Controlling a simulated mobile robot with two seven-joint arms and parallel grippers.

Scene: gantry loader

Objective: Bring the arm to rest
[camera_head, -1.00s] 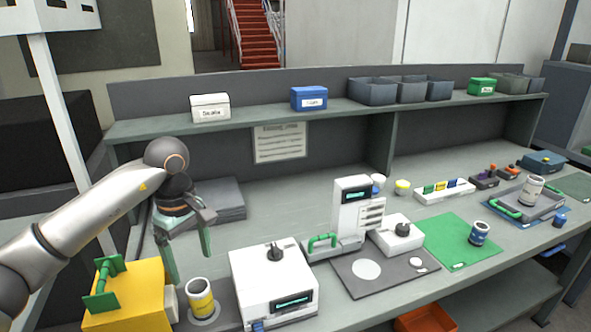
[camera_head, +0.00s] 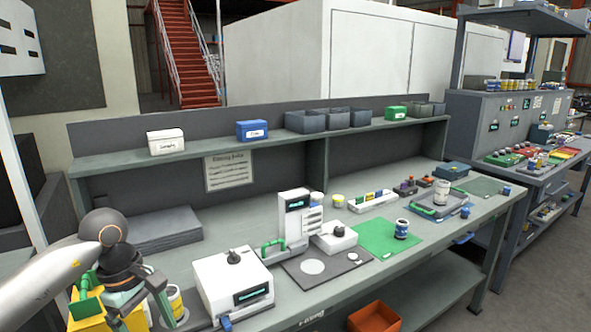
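My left arm comes in from the left, and its gripper (camera_head: 140,297) hangs low at the bench's left front. The gripper is in front of the yellow box with green handles (camera_head: 88,305) and partly covers it. A yellow-banded cup (camera_head: 175,303) stands just behind and right of the fingers. The fingers look spread apart, with nothing seen between them. My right gripper is not in view.
The grey bench (camera_head: 215,248) carries a white box device (camera_head: 232,285), a white instrument (camera_head: 294,218), a green mat (camera_head: 385,240) and a grey tray (camera_head: 440,207). A shelf (camera_head: 290,138) with bins runs behind. An orange bin (camera_head: 374,318) sits below. Another bench stands at right.

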